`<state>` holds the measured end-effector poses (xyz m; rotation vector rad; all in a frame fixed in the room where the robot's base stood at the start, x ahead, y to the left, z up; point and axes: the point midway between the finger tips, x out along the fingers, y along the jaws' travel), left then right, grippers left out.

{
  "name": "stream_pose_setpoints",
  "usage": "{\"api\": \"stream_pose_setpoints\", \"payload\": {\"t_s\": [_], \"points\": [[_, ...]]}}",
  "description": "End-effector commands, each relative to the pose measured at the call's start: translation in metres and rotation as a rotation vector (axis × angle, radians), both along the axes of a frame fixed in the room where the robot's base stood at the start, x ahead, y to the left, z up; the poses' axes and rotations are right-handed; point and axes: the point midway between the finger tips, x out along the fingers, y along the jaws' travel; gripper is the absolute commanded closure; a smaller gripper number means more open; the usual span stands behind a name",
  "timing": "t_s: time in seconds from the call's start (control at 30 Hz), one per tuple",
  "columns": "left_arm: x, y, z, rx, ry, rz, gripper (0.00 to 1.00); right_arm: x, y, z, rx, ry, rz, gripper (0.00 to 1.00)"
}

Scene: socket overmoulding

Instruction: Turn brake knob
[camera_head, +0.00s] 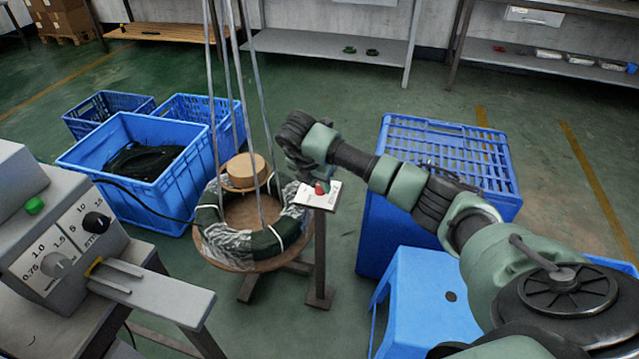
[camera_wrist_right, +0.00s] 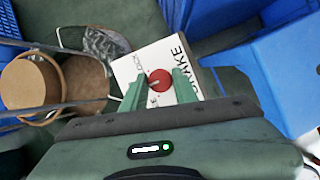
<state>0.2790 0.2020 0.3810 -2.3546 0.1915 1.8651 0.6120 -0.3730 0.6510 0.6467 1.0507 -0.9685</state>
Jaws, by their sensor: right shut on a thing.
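The brake knob (camera_wrist_right: 161,81) is a small red round knob on a white labelled plate (camera_wrist_right: 183,52). In the head view the knob (camera_head: 321,187) sits on top of a dark post beside the cable spool. My right gripper (camera_wrist_right: 160,88) reaches over the plate, with its two green fingers on either side of the knob, shut on it. In the head view my right gripper (camera_head: 318,182) comes down onto the post from above and hides part of the plate. My left gripper is not in view.
A round spool stand (camera_head: 213,254) with wrapped cable and hanging straps stands left of the post. A grey machine (camera_head: 62,235) with dials is at the left. Blue crates (camera_head: 125,135) stand behind it. A blue crate (camera_head: 440,140) and blue stool (camera_head: 425,275) are under my right arm.

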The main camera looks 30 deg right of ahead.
Motion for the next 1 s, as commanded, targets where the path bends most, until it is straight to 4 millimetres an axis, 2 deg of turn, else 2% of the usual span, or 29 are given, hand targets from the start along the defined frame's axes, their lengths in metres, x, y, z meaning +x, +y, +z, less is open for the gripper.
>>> {"api": "stream_pose_setpoints", "payload": {"t_s": [0.53,0.57,0.6,1.0], "points": [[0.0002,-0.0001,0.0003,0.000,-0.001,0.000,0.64,0.0005,-0.0004,0.0005,0.000,-0.001,-0.023,1.00],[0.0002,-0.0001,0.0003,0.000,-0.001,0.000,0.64,0.0004,-0.0004,0.0005,0.000,-0.001,-0.023,0.63],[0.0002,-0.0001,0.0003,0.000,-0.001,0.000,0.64,0.0004,-0.0004,0.0005,0.000,-0.001,-0.023,0.52],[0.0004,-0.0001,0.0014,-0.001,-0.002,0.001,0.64,0.0000,0.0018,0.0057,0.001,-0.002,-0.021,0.50]]}}
